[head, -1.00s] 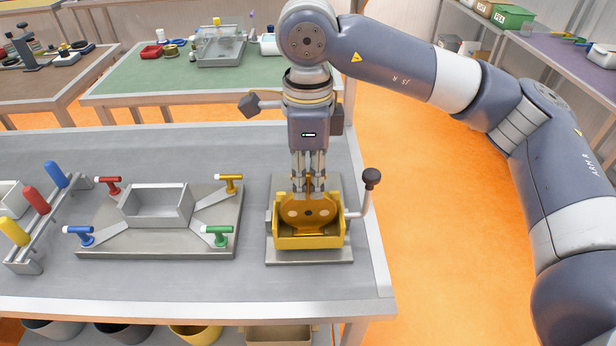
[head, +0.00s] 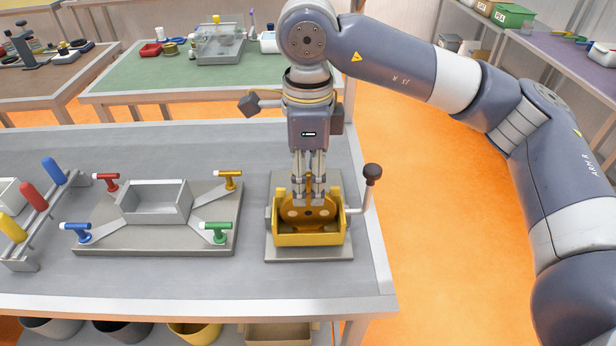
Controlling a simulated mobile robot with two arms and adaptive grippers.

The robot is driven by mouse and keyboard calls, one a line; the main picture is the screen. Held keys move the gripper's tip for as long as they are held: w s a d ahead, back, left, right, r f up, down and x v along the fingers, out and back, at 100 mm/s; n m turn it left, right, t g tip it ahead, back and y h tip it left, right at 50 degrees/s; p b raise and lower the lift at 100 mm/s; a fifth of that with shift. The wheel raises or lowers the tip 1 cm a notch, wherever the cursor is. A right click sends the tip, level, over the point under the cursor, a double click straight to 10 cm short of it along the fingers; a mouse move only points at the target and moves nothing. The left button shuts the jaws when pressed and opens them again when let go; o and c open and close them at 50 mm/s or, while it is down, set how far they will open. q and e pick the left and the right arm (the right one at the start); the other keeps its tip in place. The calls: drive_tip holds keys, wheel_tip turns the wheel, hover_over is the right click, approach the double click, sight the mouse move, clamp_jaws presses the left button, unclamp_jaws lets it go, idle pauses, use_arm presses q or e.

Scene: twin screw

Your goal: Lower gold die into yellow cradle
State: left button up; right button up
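The gold die (head: 309,213) is a round-faced disc with holes, standing upright inside the yellow cradle (head: 308,239). The cradle is a yellow open box on a grey base plate near the right end of the grey table. My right gripper (head: 309,198) points straight down over the cradle, its fingers shut on the upper part of the die. The cradle's front wall hides the die's lower edge, so I cannot tell whether it touches the bottom. My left gripper is not in view.
A lever with a dark knob (head: 372,173) rises at the cradle's right. To the left stand a grey box fixture (head: 157,203) with several coloured handles and a rack (head: 36,222) with blue, red and yellow grips. The table's right edge is close to the cradle.

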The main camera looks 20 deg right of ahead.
wheel_tip(320, 180, up, 12)
idle(0.7)
idle(0.4)
